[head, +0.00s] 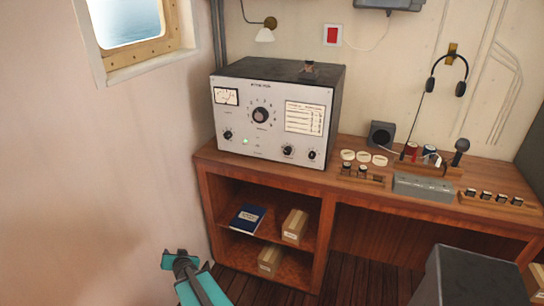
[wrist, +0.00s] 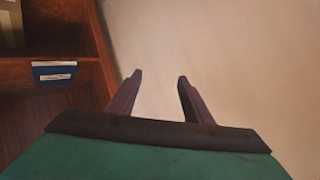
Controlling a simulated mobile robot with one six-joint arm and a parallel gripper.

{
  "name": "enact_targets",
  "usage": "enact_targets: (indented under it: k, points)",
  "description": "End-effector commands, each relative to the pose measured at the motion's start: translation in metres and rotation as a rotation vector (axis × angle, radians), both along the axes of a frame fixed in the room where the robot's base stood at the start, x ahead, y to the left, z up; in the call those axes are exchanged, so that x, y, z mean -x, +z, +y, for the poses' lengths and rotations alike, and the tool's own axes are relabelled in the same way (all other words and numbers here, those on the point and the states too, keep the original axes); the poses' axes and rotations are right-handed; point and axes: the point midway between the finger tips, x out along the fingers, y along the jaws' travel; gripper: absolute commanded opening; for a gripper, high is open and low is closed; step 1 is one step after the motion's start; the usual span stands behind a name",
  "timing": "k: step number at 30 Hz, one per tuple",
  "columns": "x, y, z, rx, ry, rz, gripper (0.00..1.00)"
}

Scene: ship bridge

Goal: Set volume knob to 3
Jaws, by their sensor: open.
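A grey-faced radio set (head: 270,135) stands on the left end of the wooden desk. Its face has a large central knob (head: 260,115), a small lower left knob (head: 228,135) and two small lower right knobs (head: 288,151) (head: 312,155). The labels are too small to read, so I cannot tell which is the volume knob or its setting. My gripper (head: 182,260) is low at the bottom of the head view, left of the shelves and well below the radio. In the wrist view my gripper (wrist: 160,76) is open and empty, with its fingers apart against the pale wall.
The wooden desk (head: 400,186) holds white discs, a speaker (head: 382,134), a microphone (head: 460,150) and a grey box (head: 425,187). Shelves below hold a blue book (head: 247,217) and cartons (head: 295,225). A dark grey block (head: 475,280) stands front right.

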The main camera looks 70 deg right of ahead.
Motion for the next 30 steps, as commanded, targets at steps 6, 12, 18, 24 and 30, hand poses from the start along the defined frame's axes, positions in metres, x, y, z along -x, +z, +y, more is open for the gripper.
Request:
enact_targets:
  k: [6,12,18,24,30]
  points:
    - [0.054,0.112,-0.127,0.139,-0.334,-0.191,0.46]
    - [0.142,0.202,-0.220,0.273,-0.656,-0.328,0.46]
    - [0.234,0.265,-0.273,0.381,-0.929,-0.411,0.46]
    - [0.279,0.289,-0.289,0.432,-1.056,-0.440,0.46]
    - [0.284,0.290,-0.291,0.437,-1.070,-0.443,0.46]
